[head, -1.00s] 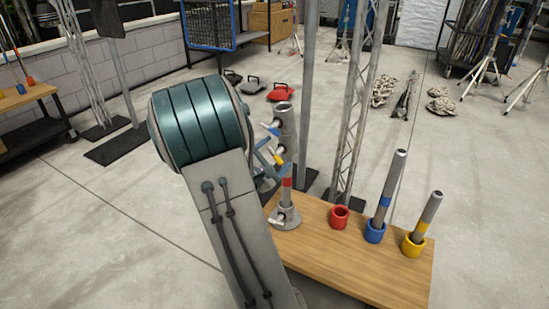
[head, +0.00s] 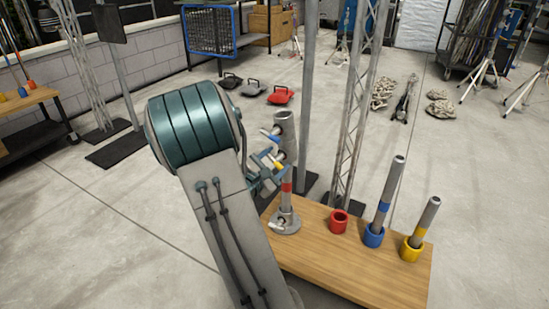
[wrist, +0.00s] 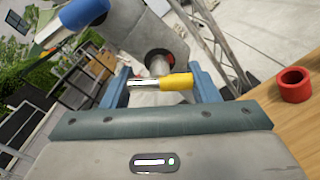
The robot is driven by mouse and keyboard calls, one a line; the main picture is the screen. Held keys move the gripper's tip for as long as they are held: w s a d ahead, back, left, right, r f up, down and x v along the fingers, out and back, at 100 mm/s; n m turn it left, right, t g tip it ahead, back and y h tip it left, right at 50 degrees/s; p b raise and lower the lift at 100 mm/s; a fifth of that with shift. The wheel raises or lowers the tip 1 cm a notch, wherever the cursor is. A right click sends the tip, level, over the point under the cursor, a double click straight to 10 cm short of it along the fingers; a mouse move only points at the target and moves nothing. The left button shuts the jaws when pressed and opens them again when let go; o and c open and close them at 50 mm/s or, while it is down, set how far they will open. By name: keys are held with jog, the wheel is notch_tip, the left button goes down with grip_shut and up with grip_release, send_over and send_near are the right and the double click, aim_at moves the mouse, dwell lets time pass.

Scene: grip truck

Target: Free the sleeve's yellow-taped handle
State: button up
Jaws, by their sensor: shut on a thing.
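The grey sleeve (head: 284,130) stands upright above a red-taped post (head: 287,192) with a round foot on the wooden board. Its blue-taped handle (head: 273,138) sticks out to the left near the top; it also shows at the wrist view's top left (wrist: 85,12). The yellow-taped handle (wrist: 176,84) is a crossbar on a short stem from the sleeve's side. My gripper (wrist: 160,80) has its blue fingers at either end of this crossbar and is shut on it. In the head view my gripper (head: 266,168) is partly hidden behind my arm.
The wooden board (head: 320,250) carries a red cup (head: 338,222), a blue cup (head: 374,237) and a yellow cup (head: 411,249); the blue and yellow cups hold posts. A grey pole (head: 307,90) and a lattice truss (head: 357,110) stand close behind the sleeve. Open floor lies left.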

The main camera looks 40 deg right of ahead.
jog(key=n+p, duration=0.2)
jog(key=p, duration=0.1)
jog(key=shift+r+n+g, duration=0.15)
jog(key=shift+n+g, duration=0.15)
jog(key=shift+n, duration=0.1)
jog(key=shift+n+p, duration=0.4)
jog(key=shift+p, duration=0.3)
jog(key=shift+f, duration=0.2)
jog(key=o, duration=1)
jog(key=p+v, duration=0.3)
jog(key=v, duration=1.1)
jog(key=shift+w, duration=0.15)
